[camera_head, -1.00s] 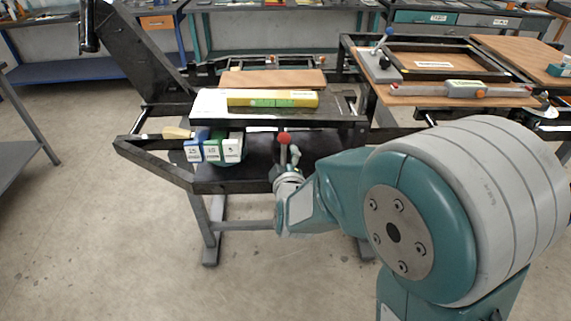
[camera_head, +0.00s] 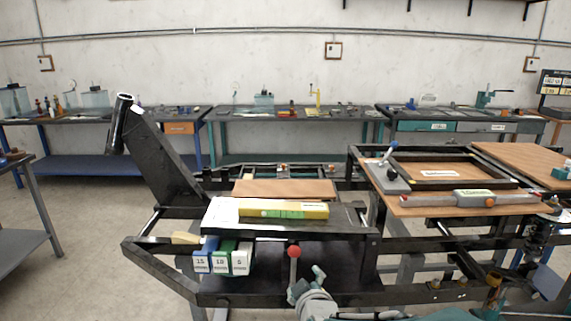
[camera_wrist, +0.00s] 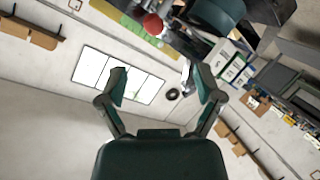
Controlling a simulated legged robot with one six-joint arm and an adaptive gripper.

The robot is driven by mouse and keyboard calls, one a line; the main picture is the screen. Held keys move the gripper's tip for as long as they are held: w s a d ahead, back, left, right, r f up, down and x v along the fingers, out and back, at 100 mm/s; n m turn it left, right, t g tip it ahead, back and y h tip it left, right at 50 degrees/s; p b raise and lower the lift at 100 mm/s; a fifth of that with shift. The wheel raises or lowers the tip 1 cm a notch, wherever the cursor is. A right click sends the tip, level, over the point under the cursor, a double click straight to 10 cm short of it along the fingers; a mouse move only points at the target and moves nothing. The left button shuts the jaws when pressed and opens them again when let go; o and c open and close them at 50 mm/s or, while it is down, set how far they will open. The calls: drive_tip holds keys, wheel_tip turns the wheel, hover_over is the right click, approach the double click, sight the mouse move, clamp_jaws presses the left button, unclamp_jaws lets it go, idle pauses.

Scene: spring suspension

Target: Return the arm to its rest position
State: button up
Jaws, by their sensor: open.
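My gripper (camera_wrist: 160,90) shows in the wrist view with its two fingers spread wide and nothing between them. In the head view my gripper (camera_head: 306,285) is at the bottom, in front of the black workstation. A lever with a red ball knob (camera_head: 294,252) stands just left of and above it. The same red knob (camera_wrist: 153,24) shows in the wrist view, above the fingers and apart from them. Most of my arm is out of the head view; only a teal edge shows at the bottom.
The black workstation frame (camera_head: 165,277) carries blue, green and white boxes (camera_head: 222,261) at its left. A yellow level (camera_head: 284,210) lies on its top. A second framed table (camera_head: 420,209) stands at the right. Workbenches line the back wall. Open floor (camera_head: 90,285) lies at the left.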

drive_tip(key=s+d+r+m+g+h, duration=0.1)
drive_tip(key=s+d+m+g, duration=0.3)
drive_tip(key=s, duration=0.7)
drive_tip(key=s+d+r+m+g+h, duration=0.1)
drive_tip(key=s+d+r+m+g, duration=0.2)
drive_tip(key=s+d, duration=0.4)
drive_tip(key=s+m+g, duration=0.1)
drive_tip(key=s+m, duration=0.1)
drive_tip(key=s, duration=0.2)
drive_tip(key=shift+s+d, duration=0.2)
drive_tip(key=shift+s, duration=0.2)
